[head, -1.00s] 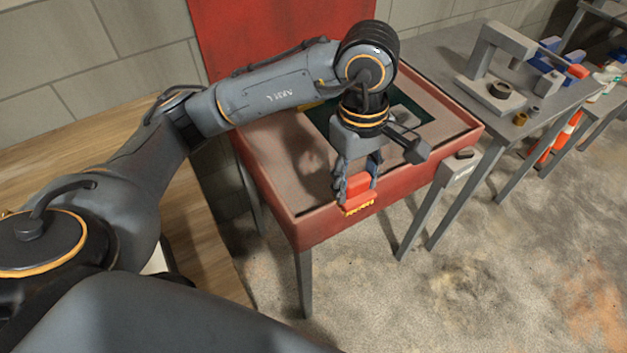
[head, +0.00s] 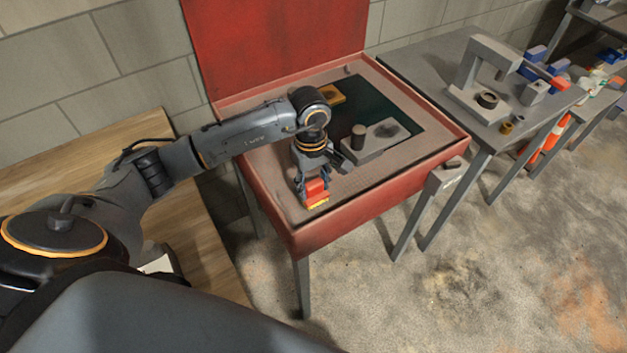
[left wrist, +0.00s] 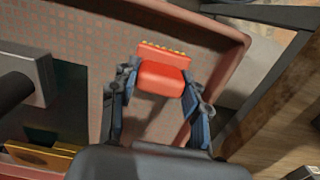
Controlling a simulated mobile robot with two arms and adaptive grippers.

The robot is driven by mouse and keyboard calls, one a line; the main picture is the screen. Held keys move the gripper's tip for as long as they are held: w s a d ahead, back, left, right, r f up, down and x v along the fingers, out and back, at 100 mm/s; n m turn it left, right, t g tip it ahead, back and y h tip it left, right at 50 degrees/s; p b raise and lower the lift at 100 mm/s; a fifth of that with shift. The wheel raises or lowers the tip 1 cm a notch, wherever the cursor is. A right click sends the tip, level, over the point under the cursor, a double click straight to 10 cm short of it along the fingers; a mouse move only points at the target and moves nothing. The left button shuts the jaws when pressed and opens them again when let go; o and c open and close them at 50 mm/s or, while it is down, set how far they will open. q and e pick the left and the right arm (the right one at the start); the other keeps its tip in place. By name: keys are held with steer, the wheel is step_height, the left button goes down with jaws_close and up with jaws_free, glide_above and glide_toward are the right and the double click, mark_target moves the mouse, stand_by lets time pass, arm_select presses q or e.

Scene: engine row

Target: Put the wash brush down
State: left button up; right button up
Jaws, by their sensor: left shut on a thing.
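The wash brush (head: 316,193) has a red body and a yellow bristle edge. It also shows in the left wrist view (left wrist: 161,79), between the two fingers. My left gripper (head: 312,184) is shut on the wash brush, low over the perforated left part of the red wash basin (head: 372,211). I cannot tell whether the brush touches the basin floor. The left fingers show in the left wrist view (left wrist: 157,98). My right gripper is not in view.
In the basin, a grey block with a dark cylinder (head: 358,137) stands right of the gripper, and a yellow piece (head: 332,94) lies at the back. A raised red lid (head: 275,45) stands behind. A grey bench with a press (head: 485,85) is to the right.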

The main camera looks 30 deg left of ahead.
arm_select(q)
steer(key=shift+f, duration=0.5)
steer(key=o, duration=1.3)
